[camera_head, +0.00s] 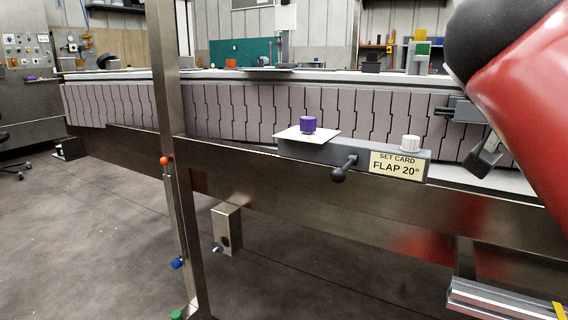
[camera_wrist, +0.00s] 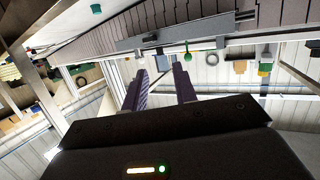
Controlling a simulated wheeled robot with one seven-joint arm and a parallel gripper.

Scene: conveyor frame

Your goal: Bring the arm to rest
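My red arm (camera_head: 525,95) fills the right side of the head view. In the wrist view my gripper (camera_wrist: 159,80) shows two fingers set apart, with nothing between them. It is open and empty. The conveyor (camera_wrist: 100,35) lies beyond the fingertips, with a grey bar along it. In the head view the conveyor's slatted belt (camera_head: 240,112) runs across the frame. I cannot make out the gripper in the head view, where the arm's end is outside the frame or hidden.
A grey box labelled "FLAP 20°" (camera_head: 350,156) juts from the conveyor rail, with a white plate, purple knob (camera_head: 308,124) and black lever (camera_head: 344,168). A steel post (camera_head: 168,80) stands at left, with colored knobs on a rod beside it. The floor (camera_head: 90,220) at front left is clear.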

